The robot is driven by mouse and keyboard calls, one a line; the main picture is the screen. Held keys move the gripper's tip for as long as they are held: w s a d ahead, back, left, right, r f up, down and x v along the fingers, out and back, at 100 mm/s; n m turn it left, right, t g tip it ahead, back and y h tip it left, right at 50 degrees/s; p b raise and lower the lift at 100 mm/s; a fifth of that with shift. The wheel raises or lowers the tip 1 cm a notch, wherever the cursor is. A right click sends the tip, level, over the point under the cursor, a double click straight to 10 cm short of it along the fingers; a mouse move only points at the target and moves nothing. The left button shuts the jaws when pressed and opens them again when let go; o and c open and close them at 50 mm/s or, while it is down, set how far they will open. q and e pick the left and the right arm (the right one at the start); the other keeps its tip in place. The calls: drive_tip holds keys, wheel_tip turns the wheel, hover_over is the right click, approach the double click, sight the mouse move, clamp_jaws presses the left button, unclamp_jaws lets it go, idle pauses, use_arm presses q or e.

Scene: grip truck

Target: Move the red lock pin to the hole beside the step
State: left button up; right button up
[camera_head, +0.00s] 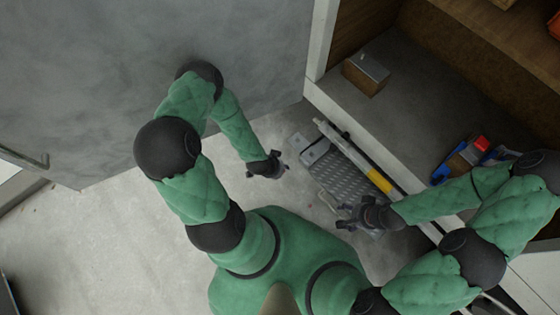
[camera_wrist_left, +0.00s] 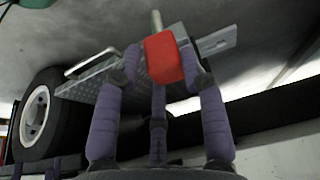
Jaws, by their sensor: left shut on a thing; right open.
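The red lock pin (camera_wrist_left: 162,60) is in my left gripper (camera_wrist_left: 160,75) in the left wrist view. Its red head sits between the fingers and its metal shaft points up, away from the palm. In the head view my left gripper (camera_head: 272,167) is just left of the metal step (camera_head: 345,178), and the pin cannot be made out there. The step also shows in the left wrist view (camera_wrist_left: 95,88), behind the fingers. A flat metal bracket (camera_wrist_left: 217,40) lies beside the pin there; I cannot make out the hole. My right gripper (camera_head: 350,215) is open, near the step's lower end.
A wheel (camera_wrist_left: 38,115) is at the left in the wrist view. Floor at lower left is clear.

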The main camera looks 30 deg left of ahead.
use_arm(q)
drive_tip(key=shift+r+p, duration=1.5)
drive_tip(key=shift+r, duration=0.5)
